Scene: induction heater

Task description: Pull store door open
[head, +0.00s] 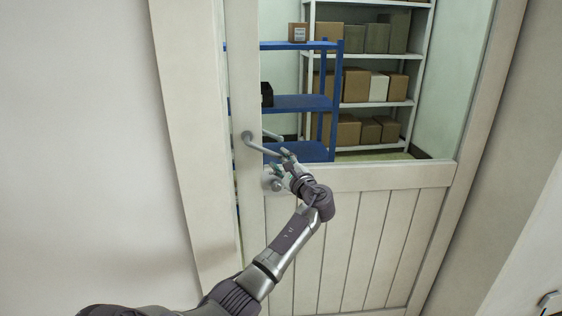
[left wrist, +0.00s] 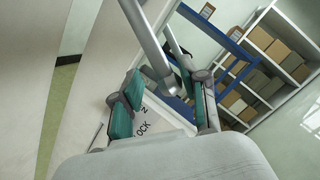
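The store door (head: 345,235) is white, with slatted lower panels and a large window above. A narrow gap shows along its left edge, with blue shelving visible through it, so it stands slightly ajar. Its grey lever handle (head: 262,149) is near that edge. My left gripper (head: 284,157) is at the free end of the handle. In the left wrist view the handle bar (left wrist: 148,45) reaches between the teal-padded fingers of the left gripper (left wrist: 165,107). The fingers are spread, with space on both sides of the bar.
Through the window stand blue shelving (head: 300,103) and a white rack (head: 375,104) with cardboard boxes. A white wall (head: 85,150) is at left.

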